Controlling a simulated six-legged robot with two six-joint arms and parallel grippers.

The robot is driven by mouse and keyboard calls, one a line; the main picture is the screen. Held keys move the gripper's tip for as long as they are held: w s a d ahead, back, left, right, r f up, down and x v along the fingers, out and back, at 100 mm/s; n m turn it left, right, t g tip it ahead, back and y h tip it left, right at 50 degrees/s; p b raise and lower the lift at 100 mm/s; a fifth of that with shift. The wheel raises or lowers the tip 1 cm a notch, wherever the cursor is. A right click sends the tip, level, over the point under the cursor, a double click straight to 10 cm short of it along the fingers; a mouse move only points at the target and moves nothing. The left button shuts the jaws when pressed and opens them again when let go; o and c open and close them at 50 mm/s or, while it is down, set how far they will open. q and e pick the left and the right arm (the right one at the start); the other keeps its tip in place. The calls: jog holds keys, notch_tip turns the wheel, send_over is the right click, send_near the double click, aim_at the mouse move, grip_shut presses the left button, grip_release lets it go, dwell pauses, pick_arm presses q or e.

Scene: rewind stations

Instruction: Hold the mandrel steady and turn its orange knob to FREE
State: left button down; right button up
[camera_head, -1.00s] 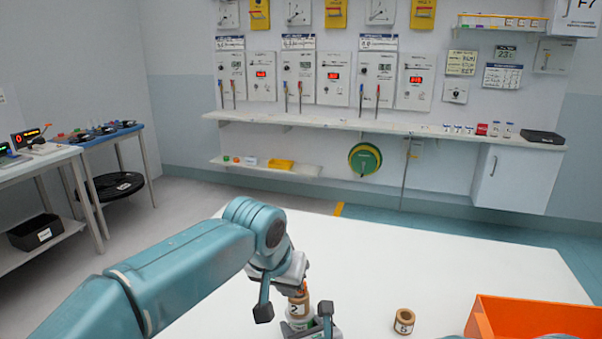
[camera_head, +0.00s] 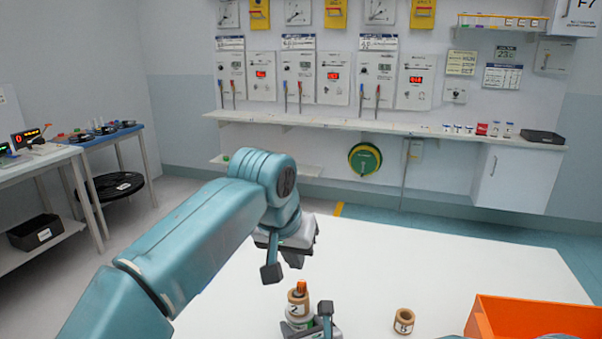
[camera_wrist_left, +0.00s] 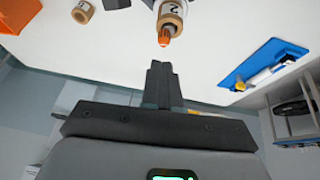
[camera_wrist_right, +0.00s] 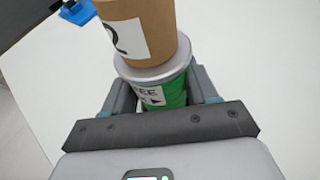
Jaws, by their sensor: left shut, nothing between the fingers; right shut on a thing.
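The mandrel stands upright on the white table, with a tan core marked 2 (camera_head: 298,309) around it and its orange knob (camera_head: 301,287) on top. The right wrist view shows its grey flange and green lower body (camera_wrist_right: 174,94), with a label partly reading "EE" and an arrow. My right gripper (camera_wrist_right: 160,92) is shut on that green body. My left gripper (camera_head: 295,262) is shut and empty above the knob. In the left wrist view, its closed fingers (camera_wrist_left: 160,75) are apart from the orange knob (camera_wrist_left: 164,38). The knob is hidden in the right wrist view.
Another tan core (camera_head: 404,321) stands on the white table (camera_head: 400,265) to the right. An orange bin (camera_head: 535,318) is at the right front. A blue tray (camera_wrist_left: 262,62) shows in the left wrist view. The table behind the mandrel is clear.

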aim_at(302, 293)
jog(key=shift+f, duration=0.2)
pick_arm(q)
jog(key=shift+s+d+f, duration=0.1)
jog(key=shift+f, duration=1.05)
jog(key=shift+s+d+f, duration=0.1)
jog(key=shift+s+f, duration=0.05)
jog(key=shift+f, duration=0.95)
jog(key=shift+s+d+f, duration=0.1)
jog(key=shift+f, duration=1.05)
jog(key=shift+w+a, duration=0.1)
jog(key=shift+w, duration=0.5)
pick_arm(e)
jog(key=shift+s, duration=0.1)
pick_arm(q)
jog(key=shift+a+f, duration=0.15)
jog(key=shift+a, duration=0.1)
jog(key=shift+w+a, duration=0.15)
jog(key=shift+a, duration=0.2)
jog(key=shift+w+a, duration=0.1)
jog(key=shift+a, duration=0.05)
jog(key=shift+a, duration=0.1)
